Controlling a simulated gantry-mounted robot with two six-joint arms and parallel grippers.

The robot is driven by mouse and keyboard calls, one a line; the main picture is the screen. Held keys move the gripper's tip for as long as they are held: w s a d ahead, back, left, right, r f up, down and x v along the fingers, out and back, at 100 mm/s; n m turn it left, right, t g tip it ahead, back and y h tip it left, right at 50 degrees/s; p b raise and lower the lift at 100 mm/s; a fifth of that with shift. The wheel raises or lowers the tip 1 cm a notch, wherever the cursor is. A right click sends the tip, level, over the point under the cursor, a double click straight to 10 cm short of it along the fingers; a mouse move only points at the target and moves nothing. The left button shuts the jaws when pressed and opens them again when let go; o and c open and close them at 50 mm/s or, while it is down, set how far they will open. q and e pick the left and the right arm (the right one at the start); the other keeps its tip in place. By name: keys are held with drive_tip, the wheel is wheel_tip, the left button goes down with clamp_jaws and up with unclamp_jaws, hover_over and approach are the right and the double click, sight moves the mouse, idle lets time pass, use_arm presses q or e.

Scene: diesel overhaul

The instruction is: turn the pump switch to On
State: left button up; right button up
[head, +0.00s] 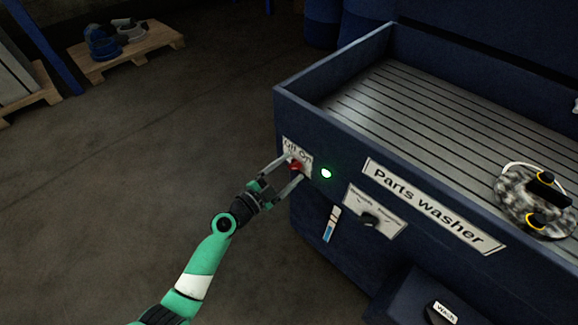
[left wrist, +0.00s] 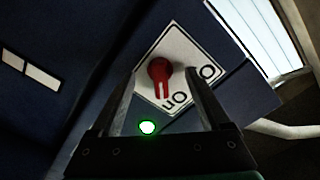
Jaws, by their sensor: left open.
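The pump switch is a red knob (head: 297,167) on a white Off/On plate (head: 288,146) at the left end of the parts washer's front. In the left wrist view the red knob (left wrist: 159,69) has its grip pointing down the picture, toward the side of the "On" lettering. A green lamp (head: 326,173) beside the plate is lit. My left gripper (head: 291,173) is open, with one finger on each side of the knob. I cannot tell whether the fingers touch it. My right gripper is not in view.
The parts washer tub (head: 350,133) has a ribbed tray with a mottled part (head: 530,205) at right. A pallet (head: 135,55) stands far left. The floor at left is clear.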

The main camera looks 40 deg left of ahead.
use_arm(q)
drive_tip(key=shift+o, duration=1.2)
drive_tip(key=s, duration=0.7)
drive_tip(key=shift+a, duration=0.2)
